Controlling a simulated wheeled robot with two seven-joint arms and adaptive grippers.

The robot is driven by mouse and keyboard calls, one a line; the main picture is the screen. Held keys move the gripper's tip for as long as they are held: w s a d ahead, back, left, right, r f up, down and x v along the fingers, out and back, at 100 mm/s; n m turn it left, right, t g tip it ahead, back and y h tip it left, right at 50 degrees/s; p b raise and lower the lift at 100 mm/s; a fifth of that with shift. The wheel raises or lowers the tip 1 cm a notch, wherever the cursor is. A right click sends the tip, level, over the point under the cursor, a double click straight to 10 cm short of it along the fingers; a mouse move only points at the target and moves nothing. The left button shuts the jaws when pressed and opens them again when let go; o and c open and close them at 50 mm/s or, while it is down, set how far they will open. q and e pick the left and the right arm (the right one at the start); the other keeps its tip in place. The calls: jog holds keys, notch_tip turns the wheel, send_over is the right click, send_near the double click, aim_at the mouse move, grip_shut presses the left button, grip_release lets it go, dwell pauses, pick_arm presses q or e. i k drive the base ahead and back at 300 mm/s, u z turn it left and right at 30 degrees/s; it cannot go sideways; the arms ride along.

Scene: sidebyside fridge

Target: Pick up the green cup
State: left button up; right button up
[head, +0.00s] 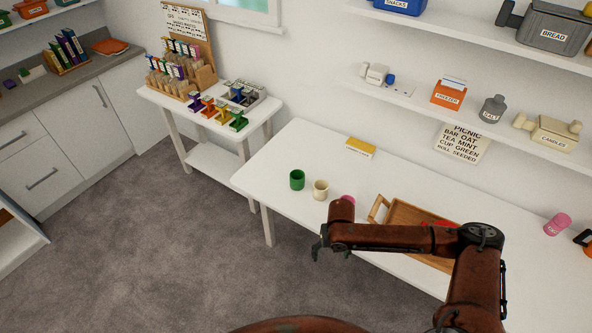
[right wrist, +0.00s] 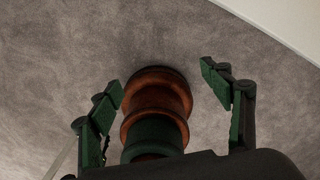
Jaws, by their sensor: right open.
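The green cup (head: 297,180) stands upright near the left front edge of the long white table (head: 290,150) in the head view. A cream cup (head: 320,190) stands just right of it. My right gripper (head: 331,250) is open, beyond the table's front edge in the picture, below and to the right of the green cup and apart from it. In the right wrist view the fingers of my right gripper (right wrist: 160,80) are spread over grey carpet, and no cup shows there. My left gripper is not in view.
A pink item (head: 348,199) is partly hidden behind my right arm. A wooden tray (head: 378,208) lies right of it, partly covered by the arm. A yellow box (head: 360,147) lies at the table's back. The table between the cups and box is clear.

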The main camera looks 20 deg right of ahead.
aim_at(297, 176)
jog(key=u, duration=0.05)
jog(key=i, duration=1.45)
